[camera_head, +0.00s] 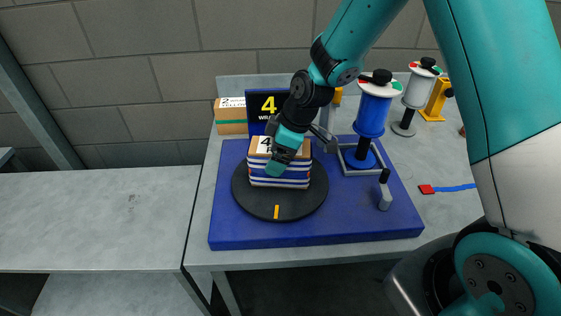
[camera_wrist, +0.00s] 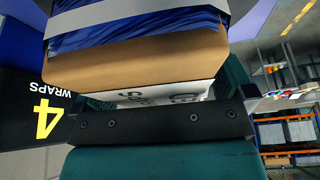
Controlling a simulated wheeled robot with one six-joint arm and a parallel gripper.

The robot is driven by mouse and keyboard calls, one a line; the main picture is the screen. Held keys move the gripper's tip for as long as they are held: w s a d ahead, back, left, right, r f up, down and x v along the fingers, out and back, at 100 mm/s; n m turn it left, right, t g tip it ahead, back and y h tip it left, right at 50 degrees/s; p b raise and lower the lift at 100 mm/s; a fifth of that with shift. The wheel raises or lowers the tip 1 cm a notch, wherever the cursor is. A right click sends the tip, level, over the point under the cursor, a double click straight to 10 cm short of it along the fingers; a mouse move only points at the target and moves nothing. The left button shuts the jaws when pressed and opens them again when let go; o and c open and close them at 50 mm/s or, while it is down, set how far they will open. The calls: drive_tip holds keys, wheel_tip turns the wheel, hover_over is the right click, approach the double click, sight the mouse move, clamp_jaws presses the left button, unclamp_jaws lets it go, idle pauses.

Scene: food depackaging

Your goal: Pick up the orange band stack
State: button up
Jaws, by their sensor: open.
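I can make out no stack with an orange band. A cardboard box (camera_head: 296,181) wrapped in blue and white bands sits on a dark round turntable (camera_head: 262,211) that has a short orange mark at its front. The box carries a white label with a 4. My gripper (camera_head: 279,160) is open, pointing down at the top of this box and partly hiding its label. In the wrist view the box (camera_wrist: 140,58) is very close, with blue wrap, a pale band and a bare brown edge; I cannot tell whether the gripper touches it.
A box (camera_head: 231,121) labelled 2 YELLOW stands behind, left of a dark sign (camera_head: 262,104) reading 4 WRAPS. A blue roll (camera_head: 372,112) and a white roll (camera_head: 416,93) stand on the right. The left table (camera_head: 90,220) is clear.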

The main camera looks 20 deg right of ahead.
drive_tip(key=shift+f, duration=0.25)
idle(0.4)
drive_tip(key=c, duration=1.2)
drive_tip(key=shift+r, duration=0.1)
drive_tip(key=shift+c, duration=0.2)
